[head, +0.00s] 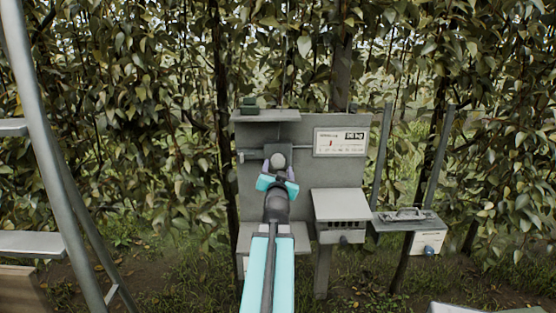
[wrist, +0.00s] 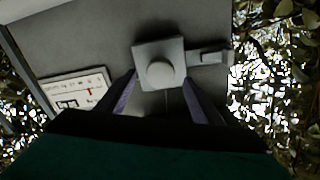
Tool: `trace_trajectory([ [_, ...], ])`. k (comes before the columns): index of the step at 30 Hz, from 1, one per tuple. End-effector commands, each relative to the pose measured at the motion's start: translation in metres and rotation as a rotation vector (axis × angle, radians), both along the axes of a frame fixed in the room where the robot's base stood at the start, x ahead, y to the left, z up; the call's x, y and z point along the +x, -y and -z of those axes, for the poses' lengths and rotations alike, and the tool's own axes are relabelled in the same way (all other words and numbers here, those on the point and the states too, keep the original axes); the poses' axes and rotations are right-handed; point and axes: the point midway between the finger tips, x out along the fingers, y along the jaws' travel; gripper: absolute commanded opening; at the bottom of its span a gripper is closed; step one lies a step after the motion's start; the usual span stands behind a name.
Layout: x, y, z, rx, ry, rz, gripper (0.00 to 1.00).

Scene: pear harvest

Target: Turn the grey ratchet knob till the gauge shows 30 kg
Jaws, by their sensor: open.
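The grey ratchet knob (head: 278,159) is a round knob on a square plate in the middle of the grey board. In the wrist view the knob (wrist: 160,73) is centred ahead of the fingers. My gripper (head: 279,170) is open, with one purple finger to each side of the knob. In the wrist view the fingertips (wrist: 161,82) show gaps to the knob; I cannot tell their depth against it. The white gauge (head: 340,142) has a red pointer left of its middle and a black kg label with digits too small to read surely. The gauge (wrist: 75,93) also shows in the wrist view.
A small shelf (head: 266,115) juts out above the knob. A grey box (head: 340,204) stands at the lower right, with a side ledge (head: 408,220) beyond it. A ladder-like frame (head: 50,150) is at the left. Foliage lies behind the board.

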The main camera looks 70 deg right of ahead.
Motion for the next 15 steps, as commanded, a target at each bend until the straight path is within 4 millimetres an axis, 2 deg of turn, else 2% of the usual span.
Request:
trace_trajectory([
  [1, 0.003, 0.007, -0.001, 0.000, 0.000, -0.001, 0.60],
  [15, 0.016, 0.042, 0.000, 0.000, 0.001, -0.001, 0.60],
])
